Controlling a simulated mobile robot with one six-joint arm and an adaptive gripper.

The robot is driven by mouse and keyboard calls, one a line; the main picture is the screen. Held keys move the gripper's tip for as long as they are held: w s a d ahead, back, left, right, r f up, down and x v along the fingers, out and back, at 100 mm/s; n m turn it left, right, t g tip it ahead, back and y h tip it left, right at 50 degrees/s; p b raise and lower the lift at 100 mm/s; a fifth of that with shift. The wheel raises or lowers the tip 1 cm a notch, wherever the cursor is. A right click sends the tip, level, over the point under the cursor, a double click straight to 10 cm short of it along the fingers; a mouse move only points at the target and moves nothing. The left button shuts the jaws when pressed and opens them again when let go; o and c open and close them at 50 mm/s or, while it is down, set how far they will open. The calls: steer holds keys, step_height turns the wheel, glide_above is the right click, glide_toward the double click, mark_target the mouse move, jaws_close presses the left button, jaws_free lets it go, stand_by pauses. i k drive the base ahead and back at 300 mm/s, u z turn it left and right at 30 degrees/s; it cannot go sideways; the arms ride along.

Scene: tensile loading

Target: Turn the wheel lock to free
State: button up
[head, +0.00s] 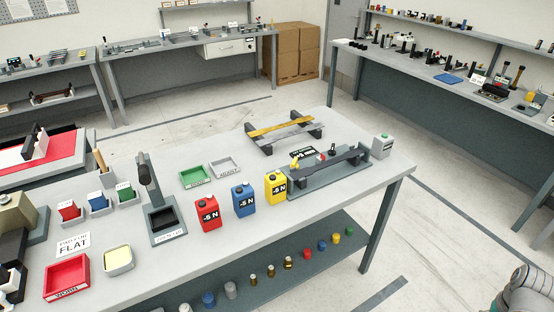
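I cannot make out a wheel lock for certain. On the right end of the near bench stands a dark fixture (330,170) on a grey base. It carries a long dark bar and small yellow, red and black parts, too small to tell whether one is the lock or how it is set. A small grey box with a green top (382,146) stands at its right end. My gripper is not in view. A grey rounded piece at the bottom right corner seems to be part of my arm, well away from the fixture.
Red (207,213), blue (243,200) and yellow (275,187) weight canisters stand left of the fixture. A yellow-barred rack (285,131) lies behind it. Green (195,176) and grey (225,166) trays sit nearby. The floor right of the near bench (400,178) is clear.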

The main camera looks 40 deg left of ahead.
mark_target(295, 160)
steer(key=u, duration=0.6)
steer(key=i, duration=0.9)
steer(key=u, duration=0.6)
steer(key=k, duration=0.9)
steer(key=u, duration=0.15)
steer(key=i, duration=0.8)
